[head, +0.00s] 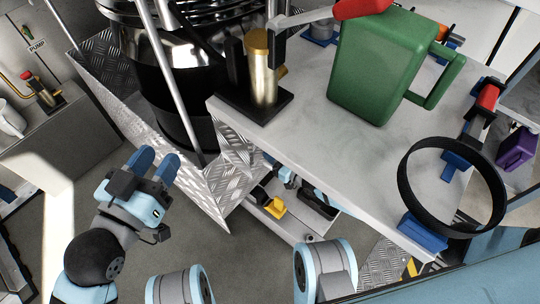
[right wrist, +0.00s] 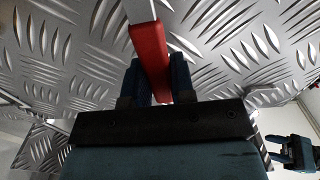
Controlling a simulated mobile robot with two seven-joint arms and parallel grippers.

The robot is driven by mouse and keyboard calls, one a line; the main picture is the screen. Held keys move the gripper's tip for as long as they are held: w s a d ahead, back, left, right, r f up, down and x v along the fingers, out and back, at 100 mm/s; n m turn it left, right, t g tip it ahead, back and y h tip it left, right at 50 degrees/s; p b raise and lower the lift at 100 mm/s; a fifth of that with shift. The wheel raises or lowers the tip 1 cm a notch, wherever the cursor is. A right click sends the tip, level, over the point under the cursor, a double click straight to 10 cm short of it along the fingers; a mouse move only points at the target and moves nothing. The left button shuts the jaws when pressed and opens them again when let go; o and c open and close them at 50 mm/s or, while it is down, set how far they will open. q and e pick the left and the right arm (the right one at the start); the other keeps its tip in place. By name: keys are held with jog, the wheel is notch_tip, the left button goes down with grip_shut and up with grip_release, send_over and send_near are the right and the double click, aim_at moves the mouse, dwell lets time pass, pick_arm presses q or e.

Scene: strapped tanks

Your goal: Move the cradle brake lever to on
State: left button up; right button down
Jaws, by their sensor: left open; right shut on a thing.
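A grey lever with a red grip (right wrist: 149,48) shows in the right wrist view against a diamond-plate metal surface; I take it for the brake lever. My right gripper (right wrist: 162,82) is shut on the red grip, its blue fingers on both sides of it. In the head view the table hides this hold and the lever. The cradle (head: 217,190) of diamond plate holds a glossy black tank (head: 165,70). My left gripper (head: 155,166) is open and empty, left of the cradle and apart from it. It also shows in the right wrist view (right wrist: 297,150).
A grey table (head: 320,135) bears a green can (head: 375,65), a brass post (head: 262,70) with a grey arm, and a black ring (head: 408,190) near its right edge. A red grip (head: 360,8) shows at the top. Open floor (head: 200,235) lies before the cradle.

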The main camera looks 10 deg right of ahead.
jog(key=shift+w+d+f+m, duration=0.1)
jog(key=shift+w+d+m, duration=0.05)
jog(key=shift+d+m, duration=0.2)
dwell(0.3)
jog(key=c, duration=1)
grip_release()
jog(key=shift+o, duration=0.2)
